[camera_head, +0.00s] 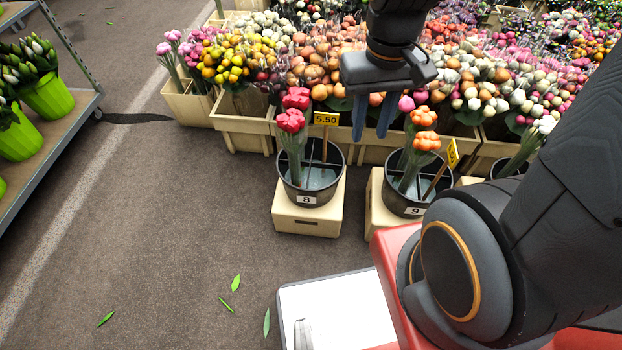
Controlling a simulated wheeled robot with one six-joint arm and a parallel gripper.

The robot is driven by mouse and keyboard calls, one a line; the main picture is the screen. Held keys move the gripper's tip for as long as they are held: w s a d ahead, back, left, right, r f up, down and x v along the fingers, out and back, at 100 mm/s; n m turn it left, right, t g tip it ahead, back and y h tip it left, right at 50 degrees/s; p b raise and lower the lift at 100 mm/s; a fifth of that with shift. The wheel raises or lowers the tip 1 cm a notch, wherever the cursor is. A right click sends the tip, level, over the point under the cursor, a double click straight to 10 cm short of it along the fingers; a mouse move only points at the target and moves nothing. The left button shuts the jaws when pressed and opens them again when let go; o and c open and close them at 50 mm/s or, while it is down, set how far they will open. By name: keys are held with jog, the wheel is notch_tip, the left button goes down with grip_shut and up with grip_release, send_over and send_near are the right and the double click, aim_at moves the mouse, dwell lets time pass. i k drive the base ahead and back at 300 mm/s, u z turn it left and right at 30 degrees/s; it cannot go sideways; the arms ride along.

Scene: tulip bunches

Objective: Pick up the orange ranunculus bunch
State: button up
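The orange ranunculus bunch (425,130) stands in a dark bucket (403,205) labelled 9, with its orange heads above the rim and pale wrapped stems below. My gripper (373,117) hangs fingers down, up and to the left of the orange heads. Its two blue-grey fingers are spread with a gap between them and nothing visible in it. The gripper looks apart from the bunch; its exact distance in depth is hard to tell. My arm covers the area right of bucket 9.
A red bunch (292,121) stands in bucket 8 (307,196) to the left, beside a 5.50 price sign (326,119). Cream crates (243,127) packed with flowers line the back. A grey cart (60,115) with green pots stands left. Floor at left-centre is mostly clear, with scattered leaves.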

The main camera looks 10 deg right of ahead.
aim_at(424, 148)
jog(key=z, duration=0.15)
jog(key=k, duration=1.4)
jog(key=z, duration=0.45)
